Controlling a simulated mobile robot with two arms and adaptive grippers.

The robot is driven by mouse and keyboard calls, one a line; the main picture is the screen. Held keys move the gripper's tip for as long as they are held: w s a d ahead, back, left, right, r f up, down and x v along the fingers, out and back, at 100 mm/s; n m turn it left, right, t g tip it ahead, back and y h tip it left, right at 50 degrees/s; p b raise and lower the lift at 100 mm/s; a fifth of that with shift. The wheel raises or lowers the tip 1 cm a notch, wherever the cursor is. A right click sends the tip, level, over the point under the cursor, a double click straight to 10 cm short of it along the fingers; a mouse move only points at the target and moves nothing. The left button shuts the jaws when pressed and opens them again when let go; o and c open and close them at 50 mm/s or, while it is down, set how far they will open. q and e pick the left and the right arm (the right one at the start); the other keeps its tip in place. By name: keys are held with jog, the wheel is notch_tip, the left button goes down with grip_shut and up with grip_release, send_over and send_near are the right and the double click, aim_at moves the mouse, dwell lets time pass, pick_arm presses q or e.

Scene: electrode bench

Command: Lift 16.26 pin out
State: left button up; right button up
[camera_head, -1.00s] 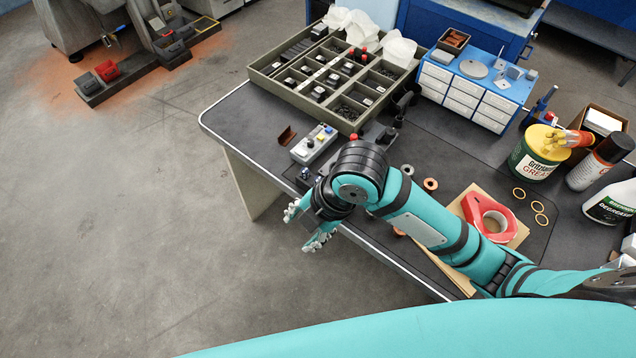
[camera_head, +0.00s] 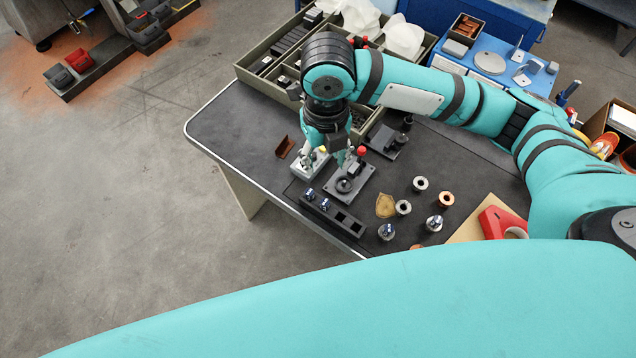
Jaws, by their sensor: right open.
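A dark block (camera_head: 347,219) with several square pockets lies near the table's front edge. Two small pins with blue-and-white tops (camera_head: 310,194) (camera_head: 325,204) stand in its left pockets; the right pockets look empty. Two more such pins stand to the right, one on a dark base (camera_head: 386,231) and one on a metal ring (camera_head: 434,223). No size marking is legible, so I cannot tell which is the 16.26 pin. My right gripper (camera_head: 327,160) points down, open and empty, behind the block, over the grey button box (camera_head: 309,165) and beside a black-knobbed fixture (camera_head: 343,186). My left gripper is out of view.
Metal and copper rings (camera_head: 420,183) (camera_head: 446,199) and a tan piece (camera_head: 385,205) lie right of the fixture. A compartment tray (camera_head: 262,83) stands behind, partly hidden by my arm. A brown angle piece (camera_head: 285,147) lies left.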

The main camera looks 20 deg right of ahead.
jog(key=p, duration=0.1)
send_over(324, 200)
jog(key=f, duration=0.8)
jog(key=shift+s, duration=0.25)
notch_tip(324, 200, down, 3)
jog(key=shift+w+r, duration=0.1)
jog(key=shift+w, duration=0.05)
jog(key=shift+f, duration=0.45)
jog(key=shift+f+p, duration=0.35)
jog(key=shift+p, duration=0.1)
notch_tip(324, 200, down, 4)
jog(key=shift+r+p, duration=0.15)
jog(key=shift+p, duration=0.25)
jog(key=shift+f, duration=0.3)
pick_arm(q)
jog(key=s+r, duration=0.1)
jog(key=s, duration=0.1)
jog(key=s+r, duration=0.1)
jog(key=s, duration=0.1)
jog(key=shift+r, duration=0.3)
pick_arm(e)
jog(key=shift+w, duration=0.1)
grip_shut()
